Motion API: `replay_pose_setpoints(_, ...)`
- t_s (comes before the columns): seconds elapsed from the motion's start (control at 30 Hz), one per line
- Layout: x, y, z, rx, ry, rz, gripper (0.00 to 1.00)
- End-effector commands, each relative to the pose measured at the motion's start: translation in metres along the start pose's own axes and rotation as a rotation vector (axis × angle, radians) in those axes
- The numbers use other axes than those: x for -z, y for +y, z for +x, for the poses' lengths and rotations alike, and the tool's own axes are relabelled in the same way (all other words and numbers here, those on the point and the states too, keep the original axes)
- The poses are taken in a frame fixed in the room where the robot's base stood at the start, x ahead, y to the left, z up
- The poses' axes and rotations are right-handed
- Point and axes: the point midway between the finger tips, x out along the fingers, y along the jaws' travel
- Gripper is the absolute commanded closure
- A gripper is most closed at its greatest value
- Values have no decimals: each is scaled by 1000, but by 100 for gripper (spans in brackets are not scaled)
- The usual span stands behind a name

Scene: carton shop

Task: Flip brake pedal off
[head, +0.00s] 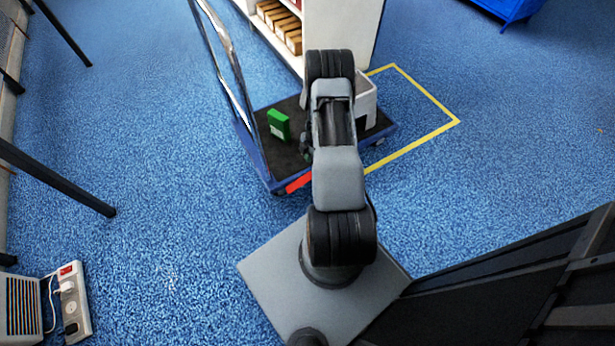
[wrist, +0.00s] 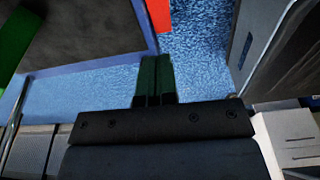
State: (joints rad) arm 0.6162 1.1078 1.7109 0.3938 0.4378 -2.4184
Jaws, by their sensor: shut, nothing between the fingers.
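The red brake pedal (head: 299,183) sticks out at the near edge of the blue platform cart (head: 259,160) in the head view. Its right part is hidden behind my arm. In the wrist view the red pedal (wrist: 158,14) shows at the top, just beyond the fingertips and cut off by the frame edge. My gripper (wrist: 155,58) is shut and empty, its two dark fingers side by side. It appears apart from the pedal, though the depth gap is hard to judge. In the head view my arm hides most of the gripper.
The cart's metal handle (head: 228,65) rises at left. A shelf with brown cartons (head: 280,22) stands behind. Yellow floor tape (head: 425,138) lies right. A power strip (head: 71,302) lies lower left.

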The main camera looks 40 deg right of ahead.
Motion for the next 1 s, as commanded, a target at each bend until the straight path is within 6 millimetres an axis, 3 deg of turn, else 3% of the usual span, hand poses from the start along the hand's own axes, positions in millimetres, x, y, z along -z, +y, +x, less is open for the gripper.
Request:
replay_pose_setpoints(0.27,0,0,0,0,0,0,100)
replay_pose_setpoints(0.43,0,0,11,2,1,-1,100)
replay_pose_setpoints(1.0,-4,0,111,1,0,2,100)
